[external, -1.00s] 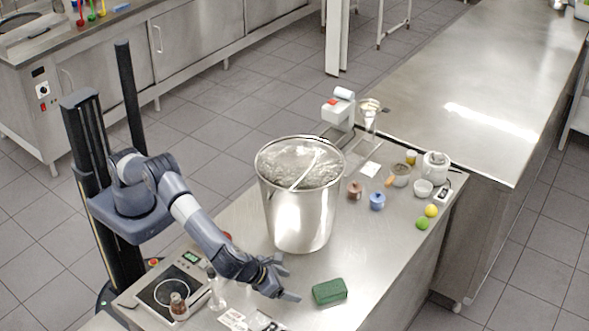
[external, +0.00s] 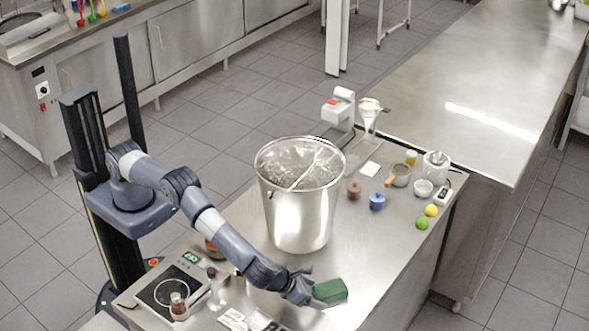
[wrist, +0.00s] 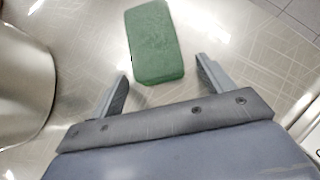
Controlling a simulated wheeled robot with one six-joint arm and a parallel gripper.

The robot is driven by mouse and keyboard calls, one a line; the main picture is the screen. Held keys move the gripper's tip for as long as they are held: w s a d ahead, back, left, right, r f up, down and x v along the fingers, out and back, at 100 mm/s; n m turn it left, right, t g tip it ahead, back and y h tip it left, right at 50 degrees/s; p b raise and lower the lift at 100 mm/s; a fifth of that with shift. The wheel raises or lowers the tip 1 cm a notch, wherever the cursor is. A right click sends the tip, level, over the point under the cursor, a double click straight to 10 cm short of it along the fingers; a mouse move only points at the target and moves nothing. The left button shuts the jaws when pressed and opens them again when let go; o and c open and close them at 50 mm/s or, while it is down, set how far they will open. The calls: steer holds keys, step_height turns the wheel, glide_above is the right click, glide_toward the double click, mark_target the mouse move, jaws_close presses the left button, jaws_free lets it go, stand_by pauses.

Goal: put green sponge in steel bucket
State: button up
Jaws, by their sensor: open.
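The green sponge (external: 331,291) lies on the steel table near its front edge. In the wrist view the sponge (wrist: 153,42) lies just ahead of my gripper (wrist: 162,82), roughly in line with the gap between the open fingers, its near end close to the fingertips. My gripper (external: 309,288) is open and empty, low beside the sponge's left side in the external view. The steel bucket (external: 300,215) stands upright on the table behind the gripper. Its wall (wrist: 20,85) shows at the left edge of the wrist view.
The table around the sponge's right side is clear.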

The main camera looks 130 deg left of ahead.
steer(key=c, duration=1.1)
steer(key=shift+r, duration=0.1)
